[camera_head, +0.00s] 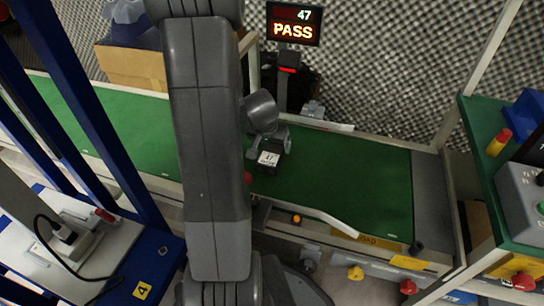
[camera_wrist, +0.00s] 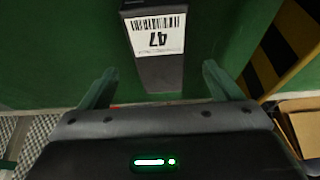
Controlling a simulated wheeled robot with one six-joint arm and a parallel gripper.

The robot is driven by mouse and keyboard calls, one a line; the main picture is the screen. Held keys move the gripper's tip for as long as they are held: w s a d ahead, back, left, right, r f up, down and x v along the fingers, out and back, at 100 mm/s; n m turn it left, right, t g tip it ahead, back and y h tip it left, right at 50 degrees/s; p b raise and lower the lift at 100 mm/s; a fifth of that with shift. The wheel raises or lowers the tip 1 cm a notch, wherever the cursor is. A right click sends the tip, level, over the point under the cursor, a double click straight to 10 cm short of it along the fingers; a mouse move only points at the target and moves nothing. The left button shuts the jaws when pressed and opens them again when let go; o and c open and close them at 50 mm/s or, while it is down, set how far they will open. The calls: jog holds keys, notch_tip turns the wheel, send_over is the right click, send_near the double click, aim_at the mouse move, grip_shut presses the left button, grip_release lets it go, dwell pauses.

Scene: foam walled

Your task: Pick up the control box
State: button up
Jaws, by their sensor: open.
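The control box is a dark box (camera_head: 271,169) with a white label reading 47. It lies on the green conveyor belt (camera_head: 340,180), left of the belt's right end. In the wrist view the box (camera_wrist: 161,75) shows its barcode label upside down; its far end is cut off by the top edge. My gripper (camera_wrist: 159,68) is open, with one finger on each side of the near end of the box. I cannot tell how far above it the fingers are. In the head view my gripper (camera_head: 270,140) is at the box, partly hidden by my arm.
A display reading 47 PASS (camera_head: 294,24) stands behind the belt. A pale guide rail (camera_head: 335,222) curves along the belt's near side. Blue posts (camera_head: 85,105) rise at left. A green bench (camera_head: 485,130) with a grey control unit stands at right. A cardboard box (camera_head: 130,67) sits behind.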

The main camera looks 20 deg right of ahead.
aim_at(273, 149)
jog(key=b+x, duration=0.2)
jog(key=x, duration=0.3)
jog(key=shift+w+d+f, duration=0.25)
jog(key=shift+w, duration=0.05)
jog(key=shift+r, duration=0.1)
jog(key=c, duration=1.4)
